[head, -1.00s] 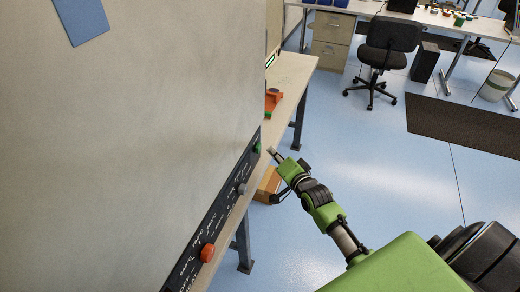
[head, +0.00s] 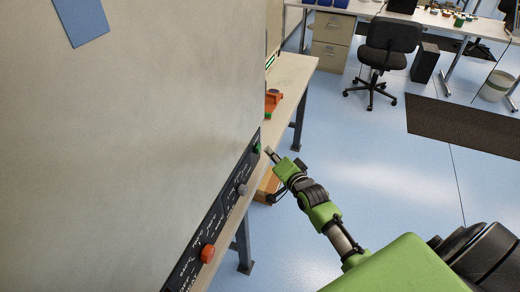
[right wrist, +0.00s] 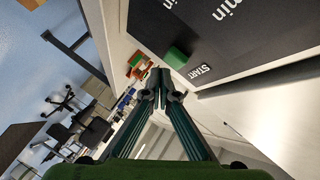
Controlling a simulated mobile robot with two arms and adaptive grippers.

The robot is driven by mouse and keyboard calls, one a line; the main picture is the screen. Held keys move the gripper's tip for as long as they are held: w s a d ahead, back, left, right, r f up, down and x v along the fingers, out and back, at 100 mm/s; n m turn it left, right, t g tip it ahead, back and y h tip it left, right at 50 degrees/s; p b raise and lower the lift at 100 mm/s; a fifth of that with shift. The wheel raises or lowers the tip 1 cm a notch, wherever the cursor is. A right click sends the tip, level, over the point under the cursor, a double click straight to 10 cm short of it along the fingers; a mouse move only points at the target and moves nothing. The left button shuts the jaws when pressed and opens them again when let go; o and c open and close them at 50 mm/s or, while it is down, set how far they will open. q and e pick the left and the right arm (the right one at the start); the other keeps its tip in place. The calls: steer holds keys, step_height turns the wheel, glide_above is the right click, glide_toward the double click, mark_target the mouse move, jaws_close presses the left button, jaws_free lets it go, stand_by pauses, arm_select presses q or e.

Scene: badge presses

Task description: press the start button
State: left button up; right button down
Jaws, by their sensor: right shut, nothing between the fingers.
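The green start button (head: 257,148) sits at the far end of a black control panel (head: 222,208) on the front of a large pale machine. In the right wrist view the green button (right wrist: 176,58) stands out from the panel beside the word START. My right gripper (head: 268,150) is shut and empty, its tips just to the right of the button. In the right wrist view the closed fingertips (right wrist: 160,78) are close below the button; I cannot tell whether they touch it. My left gripper is not in view.
The panel also has a grey knob (head: 242,189) and an orange-red knob (head: 208,253). A light workbench (head: 290,75) runs behind the machine with an orange and green device (head: 272,99) on it. A black office chair (head: 384,55) stands farther back on open blue floor.

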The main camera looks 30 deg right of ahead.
steer(key=shift+w+a, duration=0.1)
stand_by(0.6)
steer(key=shift+w+a, duration=0.2)
steer(key=shift+w, duration=0.05)
steer(key=shift+w+a, duration=0.3)
steer(key=shift+w, duration=0.05)
stand_by(0.8)
steer(key=shift+s, duration=0.1)
steer(key=shift+s+d+p, duration=0.5)
steer(key=shift+s+d, duration=0.05)
steer(key=shift+s, duration=0.05)
steer(key=s+d+p, duration=0.1)
steer(key=s+d, duration=0.2)
steer(key=shift+s+d, duration=0.15)
steer(key=shift+s, duration=0.25)
stand_by(0.3)
